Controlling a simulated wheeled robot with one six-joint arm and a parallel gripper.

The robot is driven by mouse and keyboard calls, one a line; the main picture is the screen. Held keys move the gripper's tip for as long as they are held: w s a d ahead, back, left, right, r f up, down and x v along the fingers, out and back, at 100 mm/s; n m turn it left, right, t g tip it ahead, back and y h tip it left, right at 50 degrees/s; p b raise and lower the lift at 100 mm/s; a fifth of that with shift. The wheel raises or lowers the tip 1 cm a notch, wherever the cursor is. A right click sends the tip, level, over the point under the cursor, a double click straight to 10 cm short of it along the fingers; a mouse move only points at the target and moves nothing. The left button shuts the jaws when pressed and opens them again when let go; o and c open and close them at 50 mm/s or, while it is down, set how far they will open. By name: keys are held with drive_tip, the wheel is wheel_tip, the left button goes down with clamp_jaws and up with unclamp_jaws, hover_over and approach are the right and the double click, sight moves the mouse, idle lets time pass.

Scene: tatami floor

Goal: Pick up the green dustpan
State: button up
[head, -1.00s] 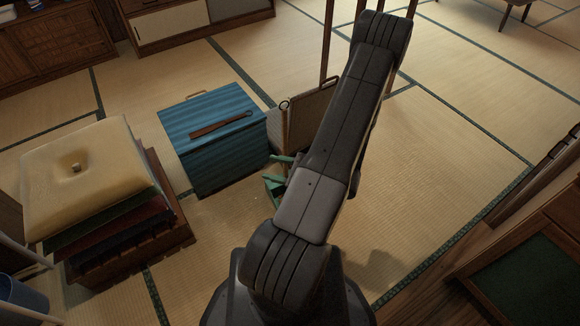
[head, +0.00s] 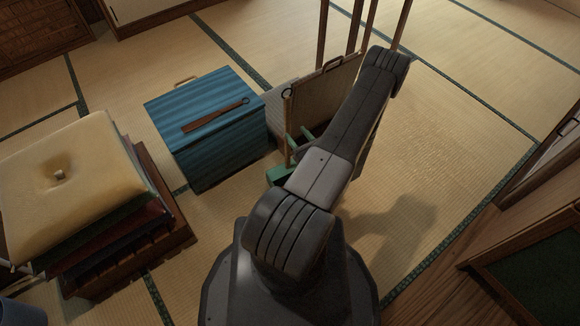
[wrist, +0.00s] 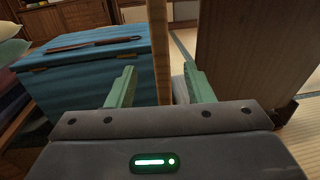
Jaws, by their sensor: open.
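The green dustpan (head: 278,175) stands on the tatami in the head view, partly hidden behind my arm. Its long wooden handle (head: 287,120) rises upright, with a dark ring at the top. My gripper (head: 300,138) has pale green fingers close to the handle, above the pan. In the wrist view my gripper (wrist: 160,87) is open, with one finger on each side of the handle (wrist: 159,45). I cannot tell whether either finger touches it. The pan is hidden in the wrist view.
A blue chest (head: 210,132) with a brown paddle-like object (head: 216,116) on its lid stands left of the dustpan. A wood-edged panel (head: 325,95) stands close behind. Cushions (head: 70,175) are stacked at left. Tatami to the right is clear.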

sight(289, 123)
drive_tip(key=b+x, duration=0.1)
drive_tip(key=x, duration=0.7)
drive_tip(key=shift+w+a+r, duration=0.1)
drive_tip(key=shift+w+a, duration=0.1)
drive_tip(key=shift+w, duration=0.15)
drive_tip(key=shift+c, duration=0.5)
clamp_jaws()
